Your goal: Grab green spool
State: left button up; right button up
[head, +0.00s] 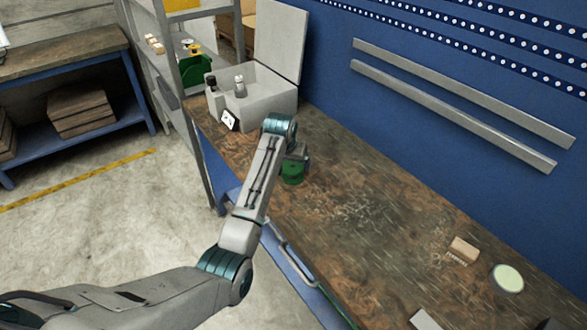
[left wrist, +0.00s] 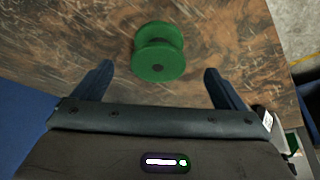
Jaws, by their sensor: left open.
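The green spool (head: 292,174) stands on the brown workbench (head: 350,205), partly hidden behind my left arm in the head view. In the left wrist view the green spool (left wrist: 158,54) lies ahead of my left gripper (left wrist: 158,82), centred between its two fingers and a little beyond the tips. The fingers are wide apart with nothing between them. In the head view my left gripper (head: 298,154) is small and dark, close above the spool. My right gripper is in neither view.
An open grey case (head: 265,105) with bottles stands at the bench's far end, with a small white-faced item (head: 229,120) before it. A wooden brush (head: 463,249) and a round pale-topped object (head: 507,279) lie at the right. The middle of the bench is clear.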

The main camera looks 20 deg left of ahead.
aim_at(292, 168)
pick_arm(q)
jog(key=shift+w+f, duration=0.15)
jog(key=shift+f, duration=0.25)
jog(key=shift+w+f, duration=0.2)
jog(key=shift+f, duration=0.1)
jog(key=p+x, duration=0.1)
jog(key=x, duration=0.3)
jog(key=shift+w+r+p, duration=0.15)
jog(key=shift+w+p, duration=0.05)
jog(key=shift+p, duration=0.2)
jog(key=shift+w+f, duration=0.1)
jog(key=shift+f, duration=0.25)
jog(key=shift+w+f, duration=0.1)
jog(key=shift+f, duration=0.1)
jog(key=c, duration=1.1)
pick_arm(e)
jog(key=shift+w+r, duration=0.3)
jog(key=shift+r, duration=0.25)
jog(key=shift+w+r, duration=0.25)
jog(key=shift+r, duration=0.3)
